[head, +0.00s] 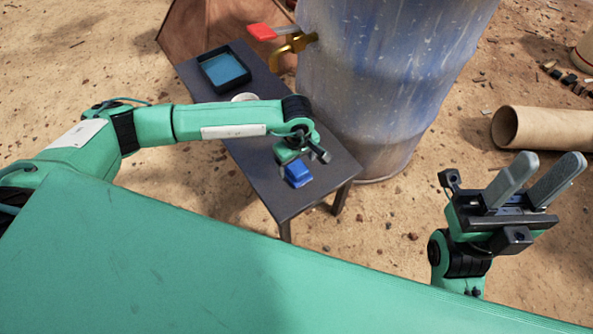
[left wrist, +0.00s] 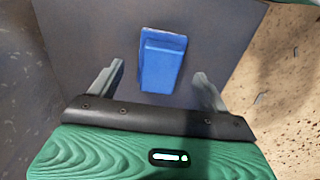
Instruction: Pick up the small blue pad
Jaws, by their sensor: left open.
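The small blue pad (head: 298,174) lies on the dark table near its front right end. In the left wrist view the pad (left wrist: 162,62) shows as a blue block with a raised middle, lying on the dark table top. My left gripper (head: 301,160) is above the pad in the head view, and its fingers are mostly hidden there. In the left wrist view my left gripper (left wrist: 158,88) is open, with one finger on each side of the pad and gaps between. My right gripper (head: 545,180) is open and empty, out to the right.
The dark table (head: 262,165) also holds a black tray (head: 223,70) with a blue inside and a white round thing (head: 244,97), partly hidden. A blue barrel (head: 385,75) with a brass tap (head: 293,47) stands close behind the table. A cardboard tube (head: 540,128) lies on the sandy ground.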

